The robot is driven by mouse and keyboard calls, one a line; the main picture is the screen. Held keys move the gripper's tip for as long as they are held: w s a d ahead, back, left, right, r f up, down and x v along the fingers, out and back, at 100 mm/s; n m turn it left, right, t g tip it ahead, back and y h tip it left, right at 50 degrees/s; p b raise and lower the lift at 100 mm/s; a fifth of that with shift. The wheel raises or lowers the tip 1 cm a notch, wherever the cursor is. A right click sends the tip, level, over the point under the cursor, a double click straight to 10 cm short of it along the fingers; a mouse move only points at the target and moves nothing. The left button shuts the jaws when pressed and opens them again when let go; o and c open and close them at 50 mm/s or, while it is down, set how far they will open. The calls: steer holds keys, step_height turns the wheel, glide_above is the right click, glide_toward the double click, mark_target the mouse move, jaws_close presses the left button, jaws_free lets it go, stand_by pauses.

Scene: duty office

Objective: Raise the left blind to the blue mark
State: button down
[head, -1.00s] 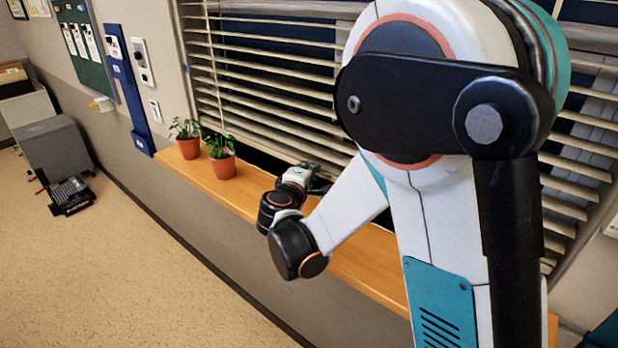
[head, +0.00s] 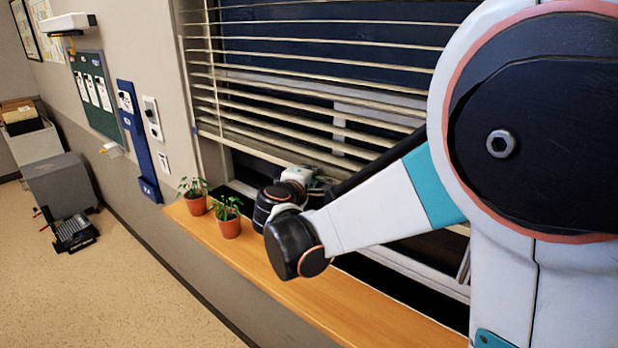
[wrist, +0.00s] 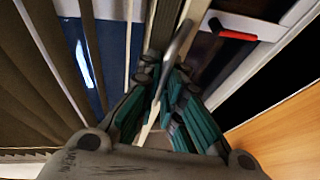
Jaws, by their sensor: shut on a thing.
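The blind (head: 300,110) hangs over the window with its light slats tilted. Its bottom rail (head: 245,146) sits above the sill, and dark window shows beneath it. A small bluish spot (head: 193,130) on the window's left edge is level with the rail's left end; it is too small to be sure it is the mark. My gripper (head: 322,180) is at the rail, partly hidden by my wrist. In the wrist view, its teal-and-grey fingers (wrist: 163,88) are shut around a curved metal handle (wrist: 180,45).
Two potted plants (head: 194,196) (head: 228,217) stand on the wooden sill (head: 270,270), left of my gripper. The sill's middle is clear. A red-gripped window handle (wrist: 232,30) lies close to my fingers in the wrist view. A blue panel (head: 140,140) hangs on the left wall.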

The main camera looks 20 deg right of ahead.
steer(key=c, duration=1.7)
jaws_free()
steer(key=shift+r, duration=0.1)
step_height(320, 180, up, 10)
steer(key=shift+f, duration=0.1)
steer(key=shift+p+v, duration=2.25)
steer(key=shift+v, duration=5.75)
steer(key=shift+w, duration=0.1)
